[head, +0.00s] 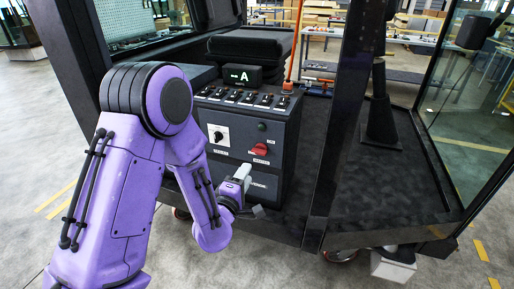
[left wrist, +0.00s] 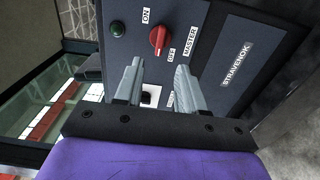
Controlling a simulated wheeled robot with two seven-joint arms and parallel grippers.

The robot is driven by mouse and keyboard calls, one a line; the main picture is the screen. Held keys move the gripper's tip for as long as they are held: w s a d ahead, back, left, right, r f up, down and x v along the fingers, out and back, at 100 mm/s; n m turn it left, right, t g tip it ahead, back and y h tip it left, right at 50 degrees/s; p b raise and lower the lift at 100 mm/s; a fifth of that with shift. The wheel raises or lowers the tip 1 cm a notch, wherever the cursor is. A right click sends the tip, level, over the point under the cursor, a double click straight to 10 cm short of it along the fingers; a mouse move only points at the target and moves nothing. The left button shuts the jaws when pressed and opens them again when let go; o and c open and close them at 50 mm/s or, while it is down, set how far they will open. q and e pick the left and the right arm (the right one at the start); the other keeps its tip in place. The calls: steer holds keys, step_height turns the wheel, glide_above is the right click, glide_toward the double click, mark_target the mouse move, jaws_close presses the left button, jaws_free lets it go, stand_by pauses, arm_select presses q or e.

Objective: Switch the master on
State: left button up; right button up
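The master switch is a red rotary knob (head: 260,149) on the dark front panel of the cab console (head: 290,140), above a MASTER label. In the left wrist view the red knob (left wrist: 158,40) sits between ON and OFF labels, beyond the fingertips. A dark green lamp (left wrist: 117,28) is beside ON. My left gripper (head: 245,173) is below the knob in the head view, apart from it. In the left wrist view its two grey fingers (left wrist: 156,66) are spread with nothing between them. My right gripper is not in view.
A white-plated selector (head: 218,134) is left of the knob. A row of black switches (head: 240,96) and a small display (head: 242,75) are on top. A dark cab post (head: 345,120) stands to the right. The cab floor (head: 400,180) beyond is mostly clear.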

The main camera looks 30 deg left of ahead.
mark_target(258, 154)
arm_select(q)
steer(key=p+x, duration=0.3)
steer(key=x, duration=0.7)
steer(key=shift+w+a, duration=0.15)
jaws_close()
